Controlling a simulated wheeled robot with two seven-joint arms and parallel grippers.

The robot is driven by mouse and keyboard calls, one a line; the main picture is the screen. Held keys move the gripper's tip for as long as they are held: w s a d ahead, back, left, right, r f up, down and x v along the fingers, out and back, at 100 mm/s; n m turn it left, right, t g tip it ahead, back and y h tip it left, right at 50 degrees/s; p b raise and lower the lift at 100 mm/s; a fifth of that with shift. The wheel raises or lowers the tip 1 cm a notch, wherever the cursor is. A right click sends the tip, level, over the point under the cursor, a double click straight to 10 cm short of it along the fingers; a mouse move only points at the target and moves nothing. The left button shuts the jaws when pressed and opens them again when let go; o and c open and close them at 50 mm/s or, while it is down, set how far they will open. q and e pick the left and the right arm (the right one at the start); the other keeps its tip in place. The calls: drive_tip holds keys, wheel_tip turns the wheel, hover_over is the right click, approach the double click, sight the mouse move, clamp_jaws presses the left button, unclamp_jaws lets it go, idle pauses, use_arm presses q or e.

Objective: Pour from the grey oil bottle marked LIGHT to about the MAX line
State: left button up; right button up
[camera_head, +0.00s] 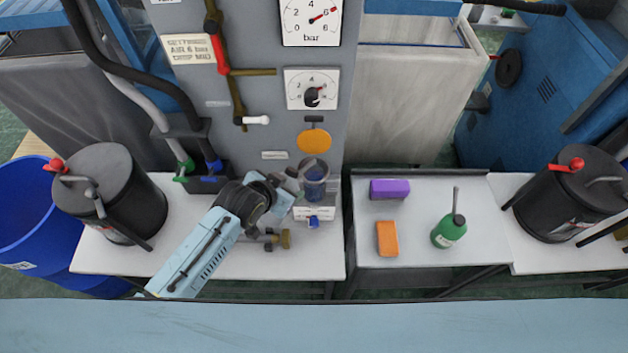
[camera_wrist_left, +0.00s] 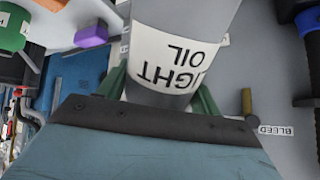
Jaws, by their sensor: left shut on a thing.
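My left gripper (camera_head: 284,184) reaches in from the left to the panel's foot, just left of a clear bowl (camera_head: 315,185) with a dark blue tint. In the left wrist view my left gripper's green fingers (camera_wrist_left: 160,95) are shut on the grey oil bottle (camera_wrist_left: 190,14). Its white label (camera_wrist_left: 176,58) reads LIGHT OIL, upside down in that view. In the head view the bottle is mostly hidden by the gripper, and its spout and tilt are unclear. The MAX line is too small to make out. My right gripper is not in view.
A purple block (camera_head: 389,189), an orange block (camera_head: 387,238) and a green bottle (camera_head: 449,230) stand on the right table. Black canisters (camera_head: 118,190) (camera_head: 567,200) stand at either side. A brass fitting (camera_head: 285,238) lies below the gripper. Gauges (camera_head: 311,22) are on the panel behind.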

use_arm(q)
drive_tip(key=shift+f+t+h+b, duration=0.3)
drive_tip(key=shift+f+t+b, duration=0.15)
drive_tip(key=shift+b, duration=0.45)
drive_tip(key=shift+f, duration=0.1)
drive_tip(key=shift+f+t+b, duration=0.25)
drive_tip(key=shift+f+b, duration=0.1)
drive_tip(key=shift+b, duration=0.35)
drive_tip(key=shift+f+h+b, duration=0.1)
drive_tip(key=shift+h+b, duration=0.2)
drive_tip(key=shift+w, duration=0.1)
